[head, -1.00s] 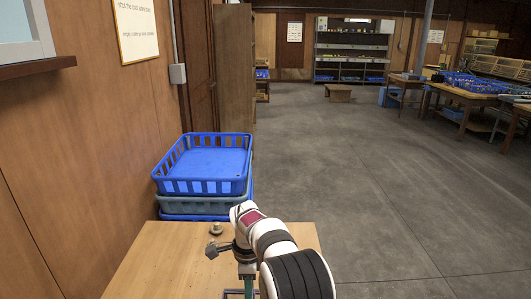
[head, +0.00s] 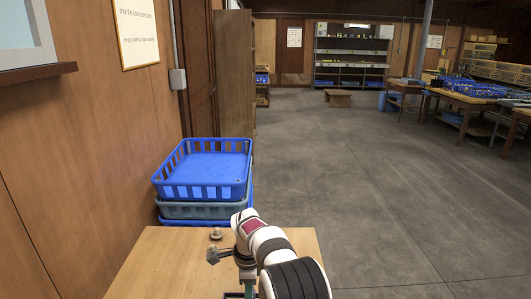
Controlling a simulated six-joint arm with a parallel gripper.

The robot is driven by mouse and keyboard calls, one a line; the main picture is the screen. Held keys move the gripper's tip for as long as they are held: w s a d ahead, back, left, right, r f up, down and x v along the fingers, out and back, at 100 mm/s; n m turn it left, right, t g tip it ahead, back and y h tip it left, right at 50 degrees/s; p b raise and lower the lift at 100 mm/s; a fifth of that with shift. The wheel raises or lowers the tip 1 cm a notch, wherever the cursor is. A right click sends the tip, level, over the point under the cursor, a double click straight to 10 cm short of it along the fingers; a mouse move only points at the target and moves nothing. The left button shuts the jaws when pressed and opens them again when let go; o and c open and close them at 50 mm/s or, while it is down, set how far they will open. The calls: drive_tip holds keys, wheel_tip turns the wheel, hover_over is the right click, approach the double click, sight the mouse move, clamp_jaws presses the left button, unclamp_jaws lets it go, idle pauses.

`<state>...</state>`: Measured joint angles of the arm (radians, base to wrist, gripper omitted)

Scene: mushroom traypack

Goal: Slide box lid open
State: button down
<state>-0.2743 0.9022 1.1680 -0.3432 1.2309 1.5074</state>
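My arm's white wrist, with a dark red patch, hangs over the right part of the wooden table (head: 165,268) at the bottom of the head view. Below it, a grey-green part of my gripper (head: 248,289) shows at the bottom edge of the picture. The fingertips are cut off or hidden, so I cannot tell whether it is open or shut, or whether it touches anything. A small grey part sticks out to the left of the wrist. I cannot make out a box or its lid in this view.
A small round knob-like object (head: 216,234) stands near the table's far edge. Stacked crates, the top one blue (head: 246,180), stand just beyond the table. A wooden wall (head: 100,150) is close on the left. Open concrete floor (head: 390,200) lies to the right.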

drive_tip(key=c, duration=0.6)
unclamp_jaws()
drive_tip(key=shift+s+a+f+g, duration=0.15)
drive_tip(key=shift+s+f+g, duration=0.25)
drive_tip(key=shift+f, duration=0.35)
drive_tip(key=shift+c, duration=0.2)
drive_tip(key=shift+r, duration=2.35)
drive_tip(key=s+d+r+n, duration=0.5)
drive_tip(key=s+d+r, duration=0.2)
drive_tip(key=s+r, duration=0.5)
drive_tip(key=s+d+f+n+y, duration=0.1)
drive_tip(key=s+d+n, duration=0.1)
drive_tip(key=s, duration=1)
drive_tip(key=s+d+f+n, duration=0.1)
drive_tip(key=s+n, duration=0.4)
drive_tip(key=s, duration=0.7)
drive_tip(key=shift+s+d+f+y, duration=0.2)
drive_tip(key=shift+d+f+y, duration=0.05)
drive_tip(key=shift+d+y, duration=0.2)
